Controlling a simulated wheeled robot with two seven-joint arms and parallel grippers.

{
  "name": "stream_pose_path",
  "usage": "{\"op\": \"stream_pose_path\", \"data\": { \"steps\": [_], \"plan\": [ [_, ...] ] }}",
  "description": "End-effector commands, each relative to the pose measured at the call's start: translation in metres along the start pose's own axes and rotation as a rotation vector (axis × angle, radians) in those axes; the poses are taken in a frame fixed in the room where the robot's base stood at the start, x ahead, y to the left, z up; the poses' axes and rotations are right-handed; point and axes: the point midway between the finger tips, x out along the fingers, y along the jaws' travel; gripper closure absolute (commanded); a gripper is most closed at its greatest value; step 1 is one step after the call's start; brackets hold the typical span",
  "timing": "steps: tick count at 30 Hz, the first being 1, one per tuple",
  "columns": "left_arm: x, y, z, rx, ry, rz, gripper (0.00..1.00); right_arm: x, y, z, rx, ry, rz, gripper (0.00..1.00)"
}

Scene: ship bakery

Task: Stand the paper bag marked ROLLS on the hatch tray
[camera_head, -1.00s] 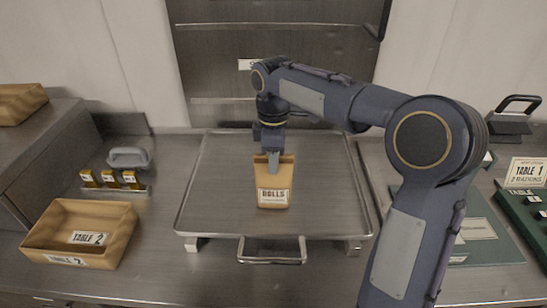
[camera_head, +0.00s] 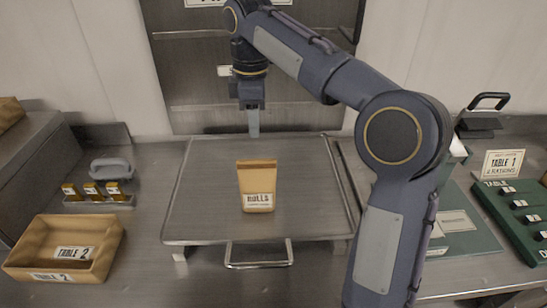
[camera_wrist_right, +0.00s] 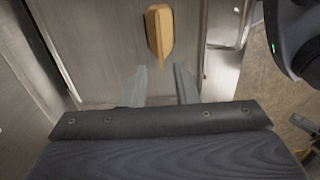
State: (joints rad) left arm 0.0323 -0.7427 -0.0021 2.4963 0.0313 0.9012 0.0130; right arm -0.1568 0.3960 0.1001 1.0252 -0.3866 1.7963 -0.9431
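The paper bag (camera_head: 256,185) marked ROLLS stands upright on the hatch tray (camera_head: 200,215), near its middle, label facing me. The right wrist view shows the bag (camera_wrist_right: 159,32) from above, beyond the fingertips and apart from them. My right gripper (camera_head: 253,128) is above and behind the bag in the head view, clear of it. In the right wrist view its two fingers (camera_wrist_right: 160,80) are spread with nothing between them, so it is open and empty.
A wooden box (camera_head: 30,250) marked TABLE 2 sits left of the tray. Behind it is a rack of small tagged blocks (camera_head: 92,190) and a grey handled item (camera_head: 110,168). At right are a TABLE 1 card (camera_head: 503,162) and a green board (camera_head: 515,210). The tray around the bag is clear.

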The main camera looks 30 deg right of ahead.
Motion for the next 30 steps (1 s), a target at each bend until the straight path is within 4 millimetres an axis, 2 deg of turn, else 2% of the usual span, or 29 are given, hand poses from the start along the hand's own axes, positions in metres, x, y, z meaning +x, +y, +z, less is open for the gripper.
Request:
{"op": "stream_pose_path", "data": {
  "steps": [4,7,11,14,18,24,27,30],
  "plan": [
    [0.0,0.0,0.0,0.0,0.0,0.0,0.64,-0.001,-0.004,0.004,0.019,0.01,0.007,0.73],
    [0.0,0.0,0.0,0.0,0.0,0.0,0.64,0.0,-0.017,0.016,0.082,0.043,0.021,0.73],
    [0.0,0.0,0.0,0.0,0.0,0.0,0.64,0.009,-0.049,0.04,0.241,0.125,0.045,0.73],
    [0.0,0.0,0.0,0.0,0.0,0.0,0.64,0.022,-0.08,0.057,0.394,0.206,0.054,0.73],
    [0.0,0.0,0.0,0.0,0.0,0.0,0.64,0.05,-0.128,0.075,0.619,0.326,0.045,0.73],
    [0.0,0.0,0.0,0.0,0.0,0.0,0.64,0.103,-0.193,0.087,0.947,0.496,0.002,0.73],
    [0.0,0.0,0.0,0.0,0.0,0.0,0.64,0.126,-0.217,0.087,1.079,0.563,-0.026,0.73],
    [0.0,0.0,0.0,0.0,0.0,0.0,0.64,0.143,-0.232,0.086,1.17,0.609,-0.048,0.73]
  ]
}}
